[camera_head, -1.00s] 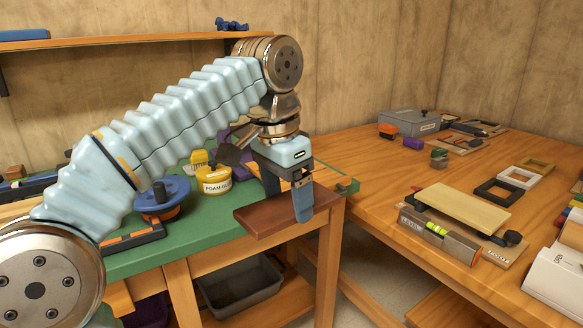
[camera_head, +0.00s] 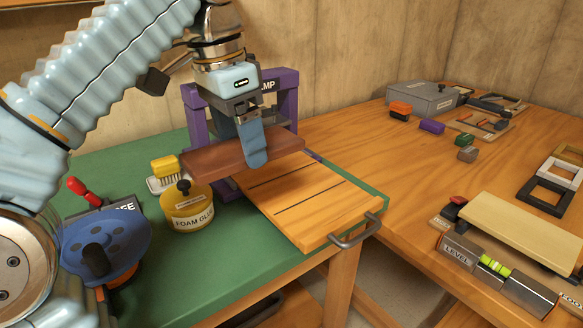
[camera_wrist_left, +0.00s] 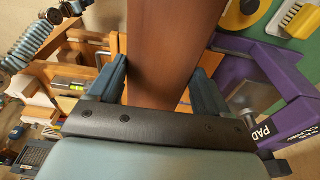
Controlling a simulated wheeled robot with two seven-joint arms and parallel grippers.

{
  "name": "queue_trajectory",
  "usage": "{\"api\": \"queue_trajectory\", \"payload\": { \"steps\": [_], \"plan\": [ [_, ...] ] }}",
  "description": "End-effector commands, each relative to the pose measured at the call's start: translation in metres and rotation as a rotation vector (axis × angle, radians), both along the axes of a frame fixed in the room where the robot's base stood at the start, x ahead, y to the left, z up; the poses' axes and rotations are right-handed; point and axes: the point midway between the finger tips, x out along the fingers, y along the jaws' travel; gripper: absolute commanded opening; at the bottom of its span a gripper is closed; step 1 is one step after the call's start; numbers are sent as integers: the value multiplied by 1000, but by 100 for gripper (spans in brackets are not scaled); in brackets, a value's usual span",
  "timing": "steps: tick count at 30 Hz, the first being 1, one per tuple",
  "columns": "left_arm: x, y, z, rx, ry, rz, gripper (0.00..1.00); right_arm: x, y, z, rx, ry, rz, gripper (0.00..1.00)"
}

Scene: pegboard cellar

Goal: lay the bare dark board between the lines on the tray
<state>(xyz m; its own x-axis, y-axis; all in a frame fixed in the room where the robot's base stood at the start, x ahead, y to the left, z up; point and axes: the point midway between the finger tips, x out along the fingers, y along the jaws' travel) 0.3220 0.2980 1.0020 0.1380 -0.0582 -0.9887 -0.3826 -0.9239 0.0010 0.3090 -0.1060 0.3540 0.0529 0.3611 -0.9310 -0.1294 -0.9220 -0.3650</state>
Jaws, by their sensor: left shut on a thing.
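My left gripper (camera_head: 250,135) is shut on the bare dark board (camera_head: 215,157), a reddish-brown plank, and holds it level above the back part of the tray. In the left wrist view the board (camera_wrist_left: 170,45) runs between the two fingers. The tray (camera_head: 310,220) is light wood with two dark lines across it and a metal handle at its front right end; it lies on the green bench top. The board hides the tray's back end. My right gripper is not in view.
A purple clamp frame (camera_head: 288,105) stands close behind the board. A yellow foam glue pot (camera_head: 187,210) and a yellow brush (camera_head: 165,167) stand left of the tray. A blue disc tool (camera_head: 120,240) is at front left. A level (camera_head: 495,268) lies on the wooden table at right.

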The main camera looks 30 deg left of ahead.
Motion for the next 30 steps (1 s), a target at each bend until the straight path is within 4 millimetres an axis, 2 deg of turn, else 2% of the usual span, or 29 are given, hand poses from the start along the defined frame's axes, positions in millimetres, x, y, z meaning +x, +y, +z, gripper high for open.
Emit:
{"api": "queue_trajectory", "payload": {
  "steps": [5, 12, 15, 23, 26, 30],
  "plan": [
    [29, -4, -13, 1, 6, 0, 44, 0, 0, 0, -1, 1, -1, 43],
    [94, -11, -44, 1, 5, 0, 44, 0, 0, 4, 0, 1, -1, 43],
    [108, -12, -65, 1, 4, -1, 44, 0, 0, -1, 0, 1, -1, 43],
    [126, -14, -86, 0, 2, 1, 44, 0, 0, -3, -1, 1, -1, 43],
    [138, -16, -101, 0, 4, 1, 44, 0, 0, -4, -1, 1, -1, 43],
    [138, -15, -124, 0, 2, 1, 44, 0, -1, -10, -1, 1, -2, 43]
  ]
}}
